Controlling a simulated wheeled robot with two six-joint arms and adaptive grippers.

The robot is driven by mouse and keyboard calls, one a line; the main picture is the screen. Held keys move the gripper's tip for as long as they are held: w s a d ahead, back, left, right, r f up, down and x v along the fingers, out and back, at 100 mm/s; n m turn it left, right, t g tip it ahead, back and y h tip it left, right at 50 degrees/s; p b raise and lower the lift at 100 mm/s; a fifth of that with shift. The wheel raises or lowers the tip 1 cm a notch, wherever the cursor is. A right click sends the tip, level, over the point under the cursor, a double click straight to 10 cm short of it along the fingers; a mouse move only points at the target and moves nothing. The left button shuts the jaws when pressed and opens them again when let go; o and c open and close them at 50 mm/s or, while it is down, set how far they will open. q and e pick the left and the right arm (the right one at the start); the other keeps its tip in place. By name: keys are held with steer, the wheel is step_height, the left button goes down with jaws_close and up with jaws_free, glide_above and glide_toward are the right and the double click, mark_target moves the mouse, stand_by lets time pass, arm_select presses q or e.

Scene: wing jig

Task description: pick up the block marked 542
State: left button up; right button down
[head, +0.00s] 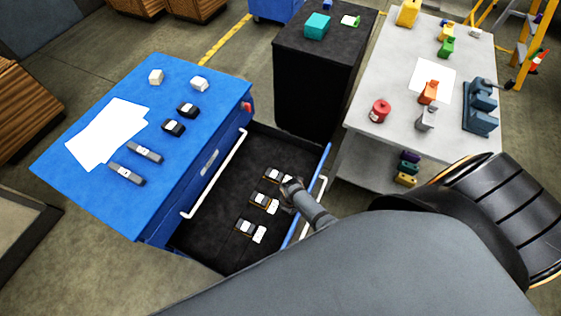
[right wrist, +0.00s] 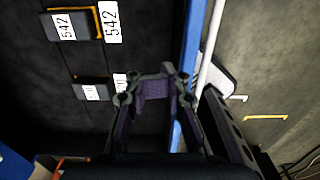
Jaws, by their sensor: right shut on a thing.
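Three dark blocks with white labels lie in a row in the open drawer (head: 205,232): a far one (head: 270,174), a middle one (head: 259,199) and a near one (head: 245,228). Their numbers are too small to read in the head view. In the right wrist view a block marked 542 (right wrist: 86,23) lies at the upper left, apart from my gripper. A second labelled block (right wrist: 92,80) lies below it, its number unclear. My right gripper (head: 289,186) is over the drawer's right side, shut on a dark purple piece (right wrist: 154,90) that shows no readable mark. My left gripper is out of view.
The drawer's blue front wall (head: 324,165) and white handle (head: 318,195) stand close on the right. A blue cabinet top (head: 185,80) with papers and blocks is left. A grey table (head: 385,150) and black cabinet (head: 300,90) stand beyond.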

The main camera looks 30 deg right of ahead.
steer(key=shift+s+d+r+p, duration=0.15)
steer(key=shift+s, duration=0.25)
steer(key=shift+s+d+r+p, duration=0.1)
steer(key=shift+s+d+p, duration=0.05)
steer(key=shift+s, duration=0.2)
steer(key=shift+c, duration=2.1)
jaws_free()
steer(key=shift+w, duration=0.1)
steer(key=shift+r, duration=0.1)
